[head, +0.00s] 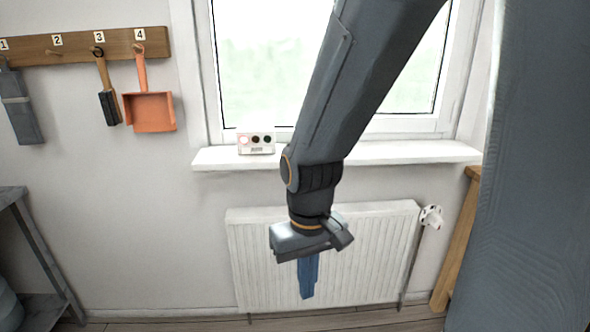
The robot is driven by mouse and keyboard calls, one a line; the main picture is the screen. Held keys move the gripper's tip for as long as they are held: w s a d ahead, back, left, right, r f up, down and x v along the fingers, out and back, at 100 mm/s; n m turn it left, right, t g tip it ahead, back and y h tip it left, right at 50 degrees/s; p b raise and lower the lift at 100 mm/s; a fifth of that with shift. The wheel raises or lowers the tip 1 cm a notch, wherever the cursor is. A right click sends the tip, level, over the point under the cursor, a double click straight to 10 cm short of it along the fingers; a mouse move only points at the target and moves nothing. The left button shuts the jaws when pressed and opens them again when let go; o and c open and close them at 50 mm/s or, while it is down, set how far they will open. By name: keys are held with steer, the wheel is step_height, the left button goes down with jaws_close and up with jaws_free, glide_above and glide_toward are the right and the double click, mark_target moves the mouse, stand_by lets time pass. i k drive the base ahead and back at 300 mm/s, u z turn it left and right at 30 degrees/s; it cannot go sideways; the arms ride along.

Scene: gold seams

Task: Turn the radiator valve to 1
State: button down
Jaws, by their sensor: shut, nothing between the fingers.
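The radiator valve (430,217) is a small white knob at the upper right corner of the white radiator (370,262), on a thin vertical pipe. Its number marks are too small to read. My gripper (307,290) hangs down in front of the middle of the radiator, to the left of the valve and apart from it. Its blue fingers are together, with nothing between them. My arm crosses in front of the window and sill and hides part of the radiator's top edge.
A white window sill (400,152) juts out above the radiator, with a small card with coloured dots (256,143) on it. Wooden furniture (457,240) stands close to the right of the valve. A peg rail (80,46) holds a brush (108,100) and an orange dustpan (150,110).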

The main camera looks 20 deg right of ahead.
mark_target(433, 218)
steer(key=z, duration=1.65)
